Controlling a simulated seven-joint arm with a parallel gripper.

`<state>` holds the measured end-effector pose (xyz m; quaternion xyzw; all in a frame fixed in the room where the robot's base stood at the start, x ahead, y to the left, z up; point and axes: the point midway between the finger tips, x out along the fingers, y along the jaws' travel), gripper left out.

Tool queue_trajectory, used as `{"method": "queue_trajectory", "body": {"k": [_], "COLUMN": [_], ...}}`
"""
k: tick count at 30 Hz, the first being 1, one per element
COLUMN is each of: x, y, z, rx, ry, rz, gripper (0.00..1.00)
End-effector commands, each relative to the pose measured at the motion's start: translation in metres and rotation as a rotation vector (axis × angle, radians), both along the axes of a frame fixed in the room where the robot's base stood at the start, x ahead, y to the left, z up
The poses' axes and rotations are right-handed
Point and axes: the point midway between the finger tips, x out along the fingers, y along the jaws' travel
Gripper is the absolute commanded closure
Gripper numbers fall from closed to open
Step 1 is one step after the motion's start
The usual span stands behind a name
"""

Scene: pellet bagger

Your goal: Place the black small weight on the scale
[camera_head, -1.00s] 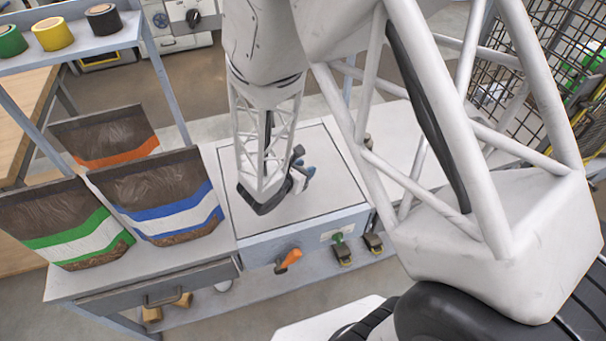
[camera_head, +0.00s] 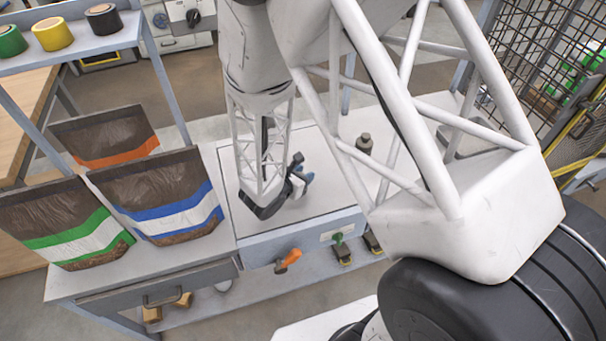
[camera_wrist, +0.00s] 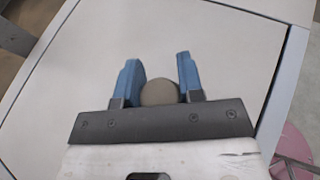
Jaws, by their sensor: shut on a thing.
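My gripper (camera_head: 302,178) is over the flat pale plate (camera_head: 330,197) of what looks like the scale, a blue-grey unit on the bench. In the wrist view, the blue fingers of my gripper (camera_wrist: 158,72) are on either side of a round grey-brown object (camera_wrist: 160,92), apparently the small weight, and shut on it. Only its rounded top shows there; the gripper hides it in the head view. The pale plate (camera_wrist: 215,60) lies beneath. I cannot tell whether the weight touches it.
A dark knobbed weight (camera_head: 365,143) stands on the bench right of the plate. Bags with green (camera_head: 65,225), blue (camera_head: 160,195) and orange (camera_head: 105,135) bands stand at left. An orange handle (camera_head: 288,260) sticks out in front. A mesh fence (camera_head: 545,60) is at right.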

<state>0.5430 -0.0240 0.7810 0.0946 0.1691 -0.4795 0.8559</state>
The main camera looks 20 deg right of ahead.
Motion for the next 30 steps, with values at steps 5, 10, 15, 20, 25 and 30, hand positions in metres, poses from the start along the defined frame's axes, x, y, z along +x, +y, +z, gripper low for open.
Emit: {"method": "queue_trajectory", "body": {"k": [5,10,15,20,25,30], "x": [0.0002,0.0000,0.0000,0.0000,0.0000,-0.0033], "y": [0.0001,0.0000,0.0000,0.0000,0.0005,0.0068], "z": [-0.0015,-0.0025,-0.0025,-0.0022,0.0008,0.0037], "rx": [0.000,0.000,0.000,0.000,0.000,0.000], "ry": [0.000,0.000,0.000,0.000,-0.001,-0.001], "rz": [0.000,0.000,0.000,0.000,0.000,0.002], "gripper": [1.00,0.48,0.39,0.39,0.39,0.39]}}
